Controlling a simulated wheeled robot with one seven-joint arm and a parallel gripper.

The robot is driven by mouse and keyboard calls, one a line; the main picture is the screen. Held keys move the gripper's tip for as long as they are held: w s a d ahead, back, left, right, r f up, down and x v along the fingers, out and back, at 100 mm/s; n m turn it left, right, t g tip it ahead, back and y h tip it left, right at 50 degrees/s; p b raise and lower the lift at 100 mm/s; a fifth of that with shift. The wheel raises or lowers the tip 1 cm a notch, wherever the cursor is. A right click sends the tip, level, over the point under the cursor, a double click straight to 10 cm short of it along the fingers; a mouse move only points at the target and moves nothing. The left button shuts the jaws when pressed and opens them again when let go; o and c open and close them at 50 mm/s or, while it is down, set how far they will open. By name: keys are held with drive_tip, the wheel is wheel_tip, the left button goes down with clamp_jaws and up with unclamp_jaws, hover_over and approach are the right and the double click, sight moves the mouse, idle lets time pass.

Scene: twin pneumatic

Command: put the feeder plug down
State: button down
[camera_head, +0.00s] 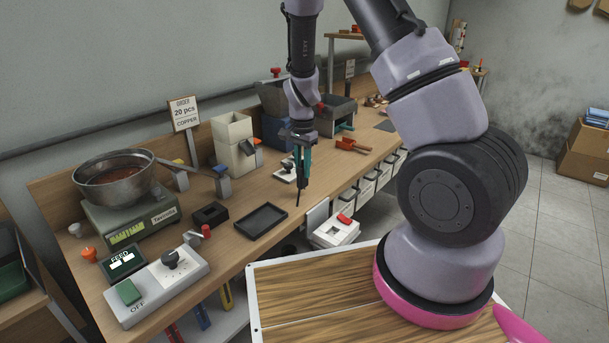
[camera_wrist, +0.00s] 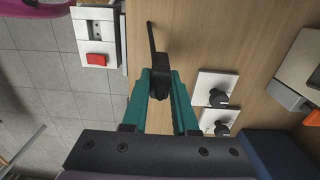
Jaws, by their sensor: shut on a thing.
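My gripper (camera_head: 302,178) has teal fingers and points down over the front part of the workbench. It is shut on a black plug, the feeder plug (camera_wrist: 159,82), which also shows below the fingers in the head view (camera_head: 298,194). A thin black cord or stem (camera_wrist: 151,38) sticks out from the plug beyond the fingertips in the wrist view. I cannot tell whether the plug touches the bench top (camera_head: 232,258).
A white box with a red switch (camera_head: 337,231) is at the bench's front edge. Two white plates with black knobs or plugs (camera_wrist: 217,88) lie right of the fingers in the wrist view. A black tray (camera_head: 261,221), control box (camera_head: 158,286) and scale (camera_head: 133,211) stand left.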

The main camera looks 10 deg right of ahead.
sight(302, 176)
drive_tip(key=shift+f, duration=1.55)
drive_tip(key=c, duration=0.7)
unclamp_jaws()
drive_tip(key=shift+f, duration=0.15)
